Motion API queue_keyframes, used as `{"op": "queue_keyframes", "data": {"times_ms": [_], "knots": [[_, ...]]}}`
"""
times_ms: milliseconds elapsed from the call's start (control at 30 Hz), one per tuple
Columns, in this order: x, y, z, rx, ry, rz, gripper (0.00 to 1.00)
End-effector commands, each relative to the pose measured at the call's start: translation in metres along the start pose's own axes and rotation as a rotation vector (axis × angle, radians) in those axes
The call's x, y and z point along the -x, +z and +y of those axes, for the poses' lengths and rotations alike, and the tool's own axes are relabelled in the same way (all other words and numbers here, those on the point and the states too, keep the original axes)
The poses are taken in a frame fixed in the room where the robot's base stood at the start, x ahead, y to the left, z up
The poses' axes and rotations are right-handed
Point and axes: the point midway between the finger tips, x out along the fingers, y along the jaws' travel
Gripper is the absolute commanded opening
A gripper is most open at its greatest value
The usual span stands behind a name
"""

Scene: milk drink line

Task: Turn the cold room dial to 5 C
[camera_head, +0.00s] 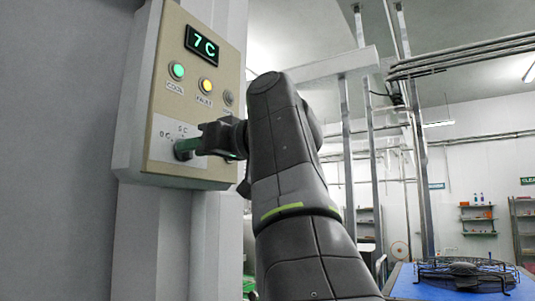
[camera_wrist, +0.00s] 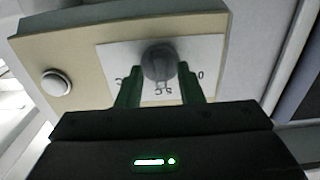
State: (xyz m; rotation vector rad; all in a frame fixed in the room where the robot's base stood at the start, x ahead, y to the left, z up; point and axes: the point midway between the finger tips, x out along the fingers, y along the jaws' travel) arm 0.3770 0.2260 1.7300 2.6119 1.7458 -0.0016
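The cold room dial is a round grey knob (camera_wrist: 158,62) on a white scale plate (camera_wrist: 110,60), upside down in the wrist view. A "5 C" mark shows by the knob and a "0" to one side; the knob's pointer is too blurred to read. My gripper (camera_wrist: 160,78) has its two green fingers on opposite sides of the knob, up against its edges, and looks shut on it. The green display (camera_head: 202,43) reads 7 C.
The beige control panel (camera_head: 170,105) carries a green lamp (camera_head: 177,71), a yellow lamp (camera_head: 206,86) and a grey button (camera_head: 228,98) above the dial. A blue-topped table (camera_head: 408,285) with a dark wire rack (camera_head: 465,270) stands at the lower right, apart from the panel.

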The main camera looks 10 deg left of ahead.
Motion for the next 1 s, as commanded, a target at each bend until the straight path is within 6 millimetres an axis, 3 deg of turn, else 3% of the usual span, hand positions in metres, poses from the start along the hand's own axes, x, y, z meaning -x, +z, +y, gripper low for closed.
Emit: {"op": "queue_keyframes", "data": {"times_ms": [1000], "knots": [[0.090,0.001,0.001,0.000,0.005,0.000,0.34]]}}
